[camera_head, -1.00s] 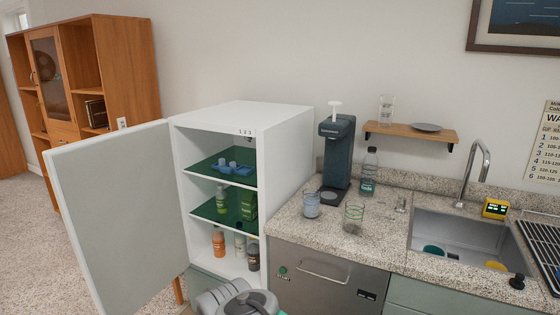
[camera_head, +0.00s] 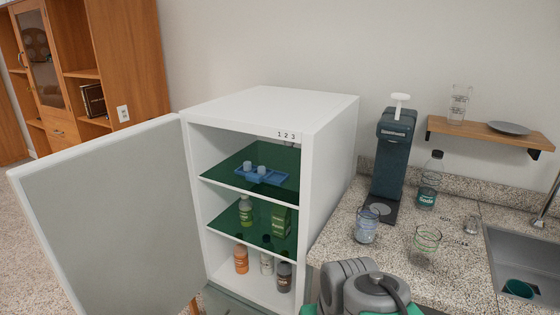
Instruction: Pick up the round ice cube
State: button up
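A small white fridge stands open, and a blue tray (camera_head: 270,178) lies on its upper green shelf. Two small pale pieces stand up in the tray, a left one (camera_head: 247,166) and a right one (camera_head: 262,171). They look like ice pieces, but they are too small to tell which one is round. Grey and green parts of my own arm show at the bottom edge, in front of the counter and right of the fridge opening. My gripper's fingers are not in view.
The open fridge door (camera_head: 105,220) blocks the left side. Bottles and a green carton (camera_head: 281,221) stand on the lower levels. Right of the fridge, the counter holds two glasses (camera_head: 367,226), a soda bottle (camera_head: 430,182) and a dark blue machine (camera_head: 393,150).

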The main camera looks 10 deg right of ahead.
aim_at(261, 170)
jog(key=u, duration=0.25)
jog(key=i, duration=0.8)
jog(key=u, duration=0.6)
